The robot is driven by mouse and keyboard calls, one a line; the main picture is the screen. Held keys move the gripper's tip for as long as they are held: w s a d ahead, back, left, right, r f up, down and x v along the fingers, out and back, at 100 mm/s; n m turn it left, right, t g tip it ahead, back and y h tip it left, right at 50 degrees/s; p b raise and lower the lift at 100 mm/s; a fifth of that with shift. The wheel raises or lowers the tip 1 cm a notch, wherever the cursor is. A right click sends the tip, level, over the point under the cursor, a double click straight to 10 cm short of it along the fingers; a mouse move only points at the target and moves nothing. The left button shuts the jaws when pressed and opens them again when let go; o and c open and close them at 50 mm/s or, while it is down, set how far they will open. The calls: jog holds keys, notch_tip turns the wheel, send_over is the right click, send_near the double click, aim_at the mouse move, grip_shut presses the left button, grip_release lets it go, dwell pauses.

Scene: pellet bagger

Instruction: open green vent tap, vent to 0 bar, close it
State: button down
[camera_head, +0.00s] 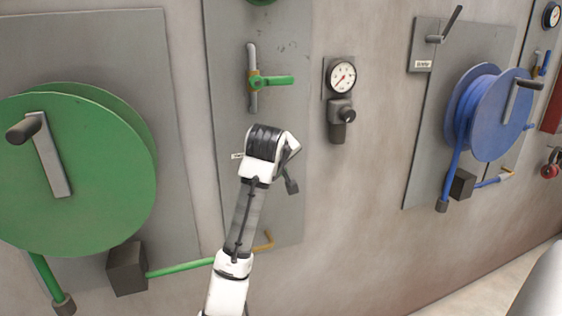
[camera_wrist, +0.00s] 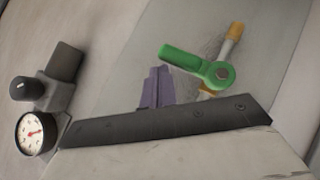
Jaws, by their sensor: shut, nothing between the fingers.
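The green vent tap (camera_head: 270,82) is on a vertical pipe on a grey panel in the head view. Its green handle points right, crosswise to the pipe. The tap also shows in the wrist view (camera_wrist: 198,64), with yellow fittings beside it. My gripper (camera_wrist: 157,72) is shut and empty, its fingers just below the green handle in the wrist view; I cannot tell whether they touch it.
A dark-knobbed regulator (camera_head: 342,115) sits below the gauge. A large green reel (camera_head: 95,190) with a crank is at left, and a blue reel (camera_head: 497,125) at right. A green pipe (camera_head: 180,268) runs low at left.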

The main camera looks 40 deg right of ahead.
jog(key=shift+r, duration=0.1)
dwell(0.4)
jog(key=s+a+r+b, duration=0.1)
jog(key=s+r, duration=0.2)
jog(key=r, duration=0.3)
jog(key=s+a+r+b, duration=0.1)
jog(key=s+r+b, duration=0.1)
jog(key=r, duration=0.4)
jog(key=shift+s+r, duration=0.15)
jog(key=shift+s, duration=0.7)
